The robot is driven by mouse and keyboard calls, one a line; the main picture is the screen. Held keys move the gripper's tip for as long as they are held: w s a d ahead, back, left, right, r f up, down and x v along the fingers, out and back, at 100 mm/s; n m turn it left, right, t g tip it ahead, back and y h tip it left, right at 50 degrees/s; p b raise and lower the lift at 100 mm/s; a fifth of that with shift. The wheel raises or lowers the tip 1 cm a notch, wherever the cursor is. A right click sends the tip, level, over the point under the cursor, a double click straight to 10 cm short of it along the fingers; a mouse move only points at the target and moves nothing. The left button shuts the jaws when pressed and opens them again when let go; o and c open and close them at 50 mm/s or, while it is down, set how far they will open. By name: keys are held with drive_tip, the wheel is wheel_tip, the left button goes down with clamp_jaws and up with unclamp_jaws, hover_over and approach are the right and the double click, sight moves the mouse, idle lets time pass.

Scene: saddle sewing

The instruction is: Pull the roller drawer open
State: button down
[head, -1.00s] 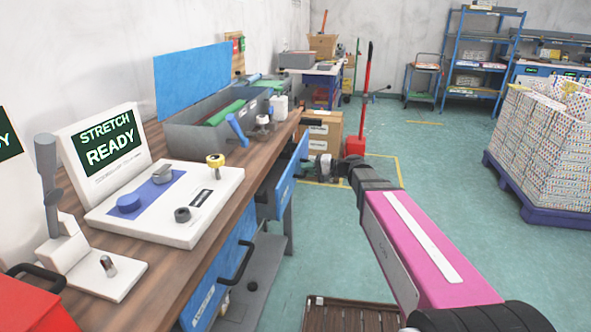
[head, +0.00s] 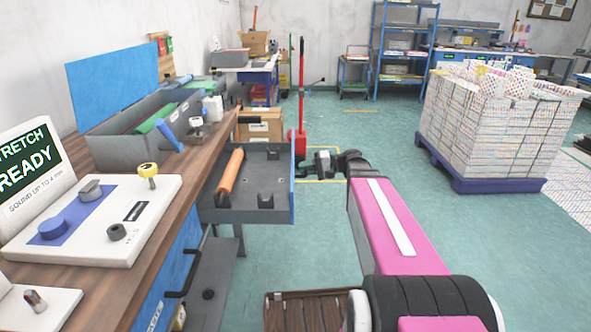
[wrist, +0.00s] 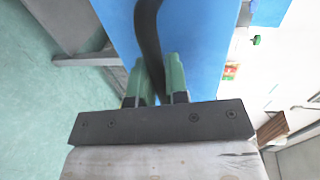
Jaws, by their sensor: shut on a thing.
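The roller drawer (head: 292,190) stands well out from under the wooden bench in the head view. It is a grey tray with a blue front. An orange roller (head: 231,171) lies along its left part, with dark holders on its floor. My gripper (head: 308,165) is at the outer side of the blue front. In the wrist view my gripper (wrist: 156,80) has its green fingers on either side of the black bar handle (wrist: 148,25) and is shut on it. The blue front panel (wrist: 200,60) fills the area behind the handle. In the head view the handle is hidden.
The bench (head: 150,235) runs along the left, with a white control panel (head: 90,225) and a grey bin (head: 150,135) on top. A lower blue drawer with a black handle (head: 187,272) is shut. A loaded purple pallet (head: 490,183) stands right.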

drive_tip(key=shift+d, duration=0.25)
drive_tip(key=c, duration=1.2)
unclamp_jaws()
drive_tip(key=shift+o, duration=0.2)
drive_tip(key=v, duration=1)
drive_tip(key=shift+d, duration=0.4)
drive_tip(key=shift+s, duration=0.1)
drive_tip(key=s+a+f+h, duration=0.1)
drive_tip(key=s+f+h, duration=0.3)
drive_tip(key=f, duration=0.3)
drive_tip(key=s+a+f+h, duration=0.1)
drive_tip(key=s+f+h, duration=0.3)
drive_tip(key=f+h, duration=0.2)
drive_tip(key=s+f+n+g+h, duration=0.1)
drive_tip(key=s+f+h, duration=0.3)
drive_tip(key=f, duration=0.4)
drive_tip(key=shift+a+f+h, duration=0.4)
drive_tip(key=shift+h, duration=0.5)
